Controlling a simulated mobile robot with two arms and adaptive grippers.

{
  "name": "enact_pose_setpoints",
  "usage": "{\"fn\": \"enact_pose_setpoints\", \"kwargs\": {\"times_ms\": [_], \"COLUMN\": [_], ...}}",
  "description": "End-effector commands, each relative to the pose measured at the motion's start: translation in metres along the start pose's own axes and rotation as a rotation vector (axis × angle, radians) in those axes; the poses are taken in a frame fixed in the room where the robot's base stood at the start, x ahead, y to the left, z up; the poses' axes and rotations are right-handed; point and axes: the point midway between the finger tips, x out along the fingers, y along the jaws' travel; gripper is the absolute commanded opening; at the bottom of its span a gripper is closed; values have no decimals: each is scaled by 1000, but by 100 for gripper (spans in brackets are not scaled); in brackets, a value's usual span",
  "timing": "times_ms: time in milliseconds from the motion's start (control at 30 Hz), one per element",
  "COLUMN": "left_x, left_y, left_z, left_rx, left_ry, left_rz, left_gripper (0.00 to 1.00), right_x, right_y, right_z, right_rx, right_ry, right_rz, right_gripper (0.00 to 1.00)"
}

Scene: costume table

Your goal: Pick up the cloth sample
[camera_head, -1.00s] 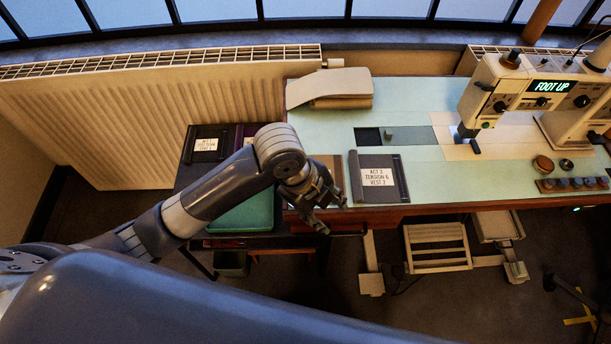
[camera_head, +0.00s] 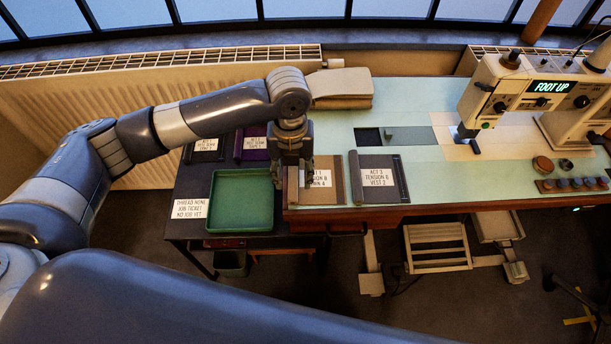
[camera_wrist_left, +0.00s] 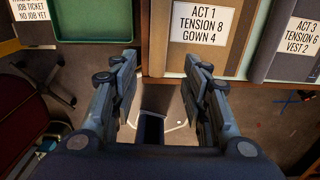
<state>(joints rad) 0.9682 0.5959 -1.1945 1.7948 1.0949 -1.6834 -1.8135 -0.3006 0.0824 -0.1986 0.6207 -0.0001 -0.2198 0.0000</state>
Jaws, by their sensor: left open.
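A brown cloth sample (camera_head: 329,168) with a white card lies on the table's front left. The wrist view shows the same sample (camera_wrist_left: 159,35), its card reading ACT 1, TENSION 8, GOWN 4. A grey sample (camera_head: 401,168) marked ACT 3, TENSION 6, VEST 2 lies just right of it and also shows in the wrist view (camera_wrist_left: 262,65). My left gripper (camera_head: 296,181) points down over the brown sample's left part and hides some of it. In the wrist view the gripper (camera_wrist_left: 160,72) is open with nothing between its fingers. My right gripper is not in view.
A green tray (camera_head: 242,230) and a THREAD NONE card (camera_head: 194,195) sit on a dark side table. Dark and purple samples (camera_head: 252,144) lie behind. A sewing machine (camera_head: 540,90) stands at right; folded cloth (camera_head: 343,82) lies at the back. The mid-table is mostly clear.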

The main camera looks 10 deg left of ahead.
Motion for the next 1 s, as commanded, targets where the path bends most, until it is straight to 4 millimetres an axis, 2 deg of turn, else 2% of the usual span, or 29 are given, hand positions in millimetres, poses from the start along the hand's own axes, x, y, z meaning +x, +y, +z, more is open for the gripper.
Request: {"fn": "enact_pose_setpoints", "kwargs": {"times_ms": [167,400,500,767,967,1000], "left_x": [13,48,57,60,60,60], "left_y": [1,4,4,4,4,4], "left_z": [-1,-1,0,0,0,0], "left_rx": [1,1,1,2,2,1], "left_ry": [1,2,-1,-1,-2,-2], "left_rz": [1,1,0,-1,-1,-1], "left_gripper": [42,42,42,42,0,0], "right_x": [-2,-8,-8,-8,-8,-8], "right_y": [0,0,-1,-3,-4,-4], "right_z": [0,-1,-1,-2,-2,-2], "right_rx": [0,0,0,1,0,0], "right_ry": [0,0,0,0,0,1], "right_rz": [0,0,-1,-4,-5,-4], "right_gripper": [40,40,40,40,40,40]}}
